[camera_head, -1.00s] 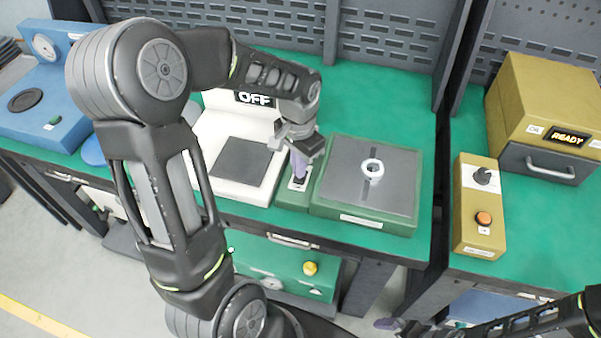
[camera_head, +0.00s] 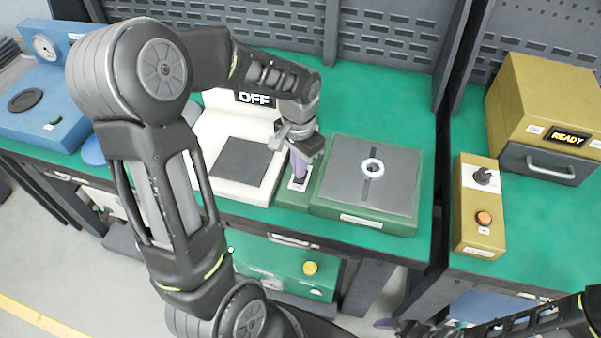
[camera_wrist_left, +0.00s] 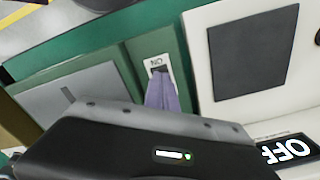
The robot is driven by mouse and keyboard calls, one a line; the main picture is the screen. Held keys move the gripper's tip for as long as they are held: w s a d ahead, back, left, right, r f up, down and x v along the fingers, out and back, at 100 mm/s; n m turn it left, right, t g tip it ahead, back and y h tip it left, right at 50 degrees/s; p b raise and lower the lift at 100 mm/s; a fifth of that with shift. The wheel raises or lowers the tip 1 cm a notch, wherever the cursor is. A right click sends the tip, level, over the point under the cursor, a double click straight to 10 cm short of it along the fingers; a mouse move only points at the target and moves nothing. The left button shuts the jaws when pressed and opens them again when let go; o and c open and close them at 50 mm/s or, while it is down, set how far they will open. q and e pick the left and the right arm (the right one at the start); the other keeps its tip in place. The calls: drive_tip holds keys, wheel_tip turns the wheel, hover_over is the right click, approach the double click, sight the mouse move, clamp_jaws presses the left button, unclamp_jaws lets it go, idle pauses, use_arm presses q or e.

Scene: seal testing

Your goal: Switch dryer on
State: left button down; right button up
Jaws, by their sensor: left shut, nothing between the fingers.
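The dryer is a white machine (camera_head: 210,178) with a dark square plate (camera_head: 243,162) and a display (camera_head: 255,99) reading OFF. A green switch box (camera_head: 292,197) stands at its right with a small white-bordered switch (camera_head: 298,184). In the left wrist view the switch (camera_wrist_left: 155,63) shows the word ON on its label. My left gripper (camera_head: 299,175) points down with its purple fingers shut and empty, its tips at the switch. The fingers hide part of the switch, so I cannot tell its position. My right gripper (camera_head: 388,324) is at the bottom edge, its fingers mostly unclear.
A green-sided platform (camera_head: 362,220) with a grey top holds a white ring (camera_head: 372,168), right of the switch. A yellow control box (camera_head: 478,215) and a yellow machine (camera_head: 545,105) reading READY stand on the right bench. A blue device (camera_head: 40,120) is at the far left.

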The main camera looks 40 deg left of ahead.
use_arm(q)
drive_tip(key=shift+f+b, duration=0.75)
drive_tip(key=shift+f, duration=0.2)
idle(0.3)
drive_tip(key=shift+r, duration=0.1)
drive_tip(key=shift+r+p, duration=2.7)
drive_tip(key=shift+r, duration=0.75)
